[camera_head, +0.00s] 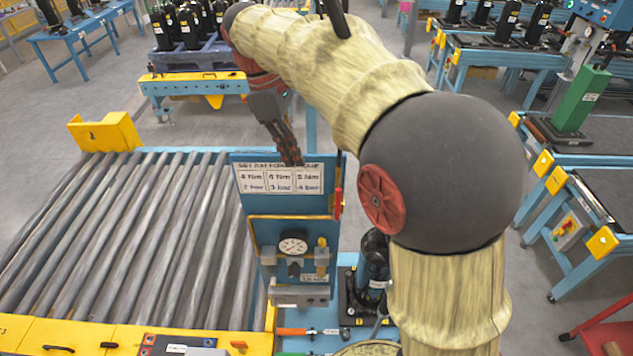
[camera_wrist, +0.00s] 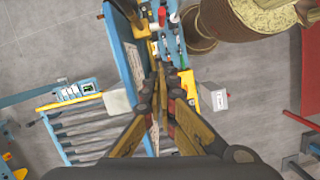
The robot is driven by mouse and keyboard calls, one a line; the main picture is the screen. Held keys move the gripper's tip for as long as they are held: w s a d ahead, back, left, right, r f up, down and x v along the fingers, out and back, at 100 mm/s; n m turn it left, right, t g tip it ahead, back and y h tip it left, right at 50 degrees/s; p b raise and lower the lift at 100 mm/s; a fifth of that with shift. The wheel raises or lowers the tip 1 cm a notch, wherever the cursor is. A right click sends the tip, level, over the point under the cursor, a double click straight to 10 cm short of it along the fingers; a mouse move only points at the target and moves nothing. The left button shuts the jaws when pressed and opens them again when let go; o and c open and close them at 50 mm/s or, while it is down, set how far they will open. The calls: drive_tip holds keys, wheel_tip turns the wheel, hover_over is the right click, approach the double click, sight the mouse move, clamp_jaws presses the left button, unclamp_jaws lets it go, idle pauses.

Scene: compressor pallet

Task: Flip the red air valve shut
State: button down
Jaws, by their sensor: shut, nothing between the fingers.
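A blue panel (camera_head: 290,232) stands upright at the right end of the roller bed. A red lever (camera_head: 338,203), which looks like the air valve, sits upright on the panel's right edge. In the wrist view a small red part (camera_wrist: 173,17) shows near the top, but I cannot tell whether it is that lever. My gripper (camera_head: 292,160) points down at the panel's top edge, above the torque chart and up and left of the red lever. Its fingers (camera_wrist: 160,72) are shut and empty. I cannot tell whether they touch the panel.
A pressure gauge (camera_head: 292,246) and a brass fitting (camera_head: 322,252) are mounted lower on the panel. A black compressor (camera_head: 373,262) stands close to its right. The roller conveyor (camera_head: 120,235) lies to the left. Orange- and green-handled tools lie below the panel.

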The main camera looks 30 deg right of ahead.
sight(338, 202)
drive_tip(key=s+d+f, duration=0.1)
drive_tip(key=f, duration=0.2)
drive_tip(key=s+d+f+p, duration=0.1)
drive_tip(key=s+d+f, duration=0.1)
drive_tip(key=f, duration=0.1)
drive_tip(key=s+d+f, duration=0.1)
drive_tip(key=f, duration=0.2)
drive_tip(key=shift+s+d+f, duration=0.25)
drive_tip(key=shift+s+f, duration=0.05)
drive_tip(key=shift+w+d+p, duration=0.1)
drive_tip(key=shift+d+p, duration=0.05)
drive_tip(key=shift+p, duration=0.15)
